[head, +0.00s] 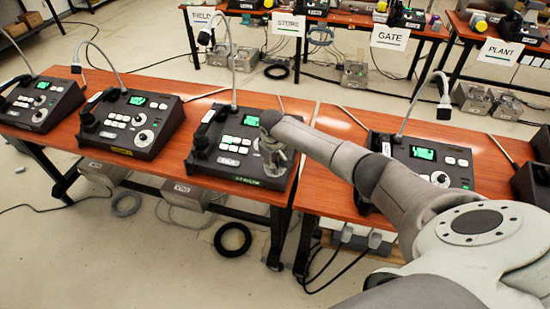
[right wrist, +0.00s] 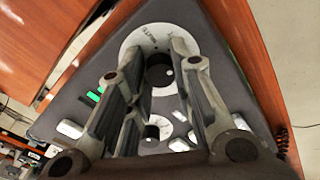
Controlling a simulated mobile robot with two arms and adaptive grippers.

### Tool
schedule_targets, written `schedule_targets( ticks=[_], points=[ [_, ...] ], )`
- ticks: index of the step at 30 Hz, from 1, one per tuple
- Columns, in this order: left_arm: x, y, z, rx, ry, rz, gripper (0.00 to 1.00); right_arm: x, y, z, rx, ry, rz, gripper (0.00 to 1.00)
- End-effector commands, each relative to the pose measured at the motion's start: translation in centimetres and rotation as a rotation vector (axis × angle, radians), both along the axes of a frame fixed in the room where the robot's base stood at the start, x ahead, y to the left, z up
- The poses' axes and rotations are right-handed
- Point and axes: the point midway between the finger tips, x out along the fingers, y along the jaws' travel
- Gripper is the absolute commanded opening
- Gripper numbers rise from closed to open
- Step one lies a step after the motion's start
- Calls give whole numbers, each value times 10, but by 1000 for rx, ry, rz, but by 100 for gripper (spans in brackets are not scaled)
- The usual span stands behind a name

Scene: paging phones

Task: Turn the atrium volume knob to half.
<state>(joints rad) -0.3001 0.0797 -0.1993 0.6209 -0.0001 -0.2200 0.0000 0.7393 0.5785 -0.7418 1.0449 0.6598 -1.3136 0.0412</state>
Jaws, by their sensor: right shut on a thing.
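The console with a green front label (head: 260,182) stands third from the left in the head view; the label is too small to read surely. My right gripper (head: 272,162) is at this console's right side and hides its dial there. In the right wrist view, a black volume knob (right wrist: 160,74) with a white dot on its right side sits on a white round dial plate (right wrist: 133,47). The fingers of my right gripper lie on either side of this knob, shut on it. The dial's markings are mostly too small to read. My left gripper is not in view.
A smaller knob (right wrist: 151,131) on a white plate and several white buttons lie close by on the panel. The console's handset (head: 203,135) and gooseneck microphone (head: 233,70) rise to the left. Similar consoles (head: 135,122) stand on both sides along the wooden tables.

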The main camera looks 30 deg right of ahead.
Motion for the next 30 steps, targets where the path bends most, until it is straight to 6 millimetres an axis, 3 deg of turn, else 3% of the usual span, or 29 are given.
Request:
schedule_targets(
  ticks=[7, 23, 24, 28, 30],
  points=[
    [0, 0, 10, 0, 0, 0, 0, 2, 1, 3, 17, -23, -86, 0],
    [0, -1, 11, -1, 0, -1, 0, 2, 1, 2, 20, -29, -110, 0],
    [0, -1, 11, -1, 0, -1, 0, 2, 1, 2, 20, -30, -110, 26],
    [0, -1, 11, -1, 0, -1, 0, 2, 0, 2, 20, -28, -110, 43],
    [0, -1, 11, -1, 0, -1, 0, 2, 0, 1, 19, -27, -109, 45]
  ],
)
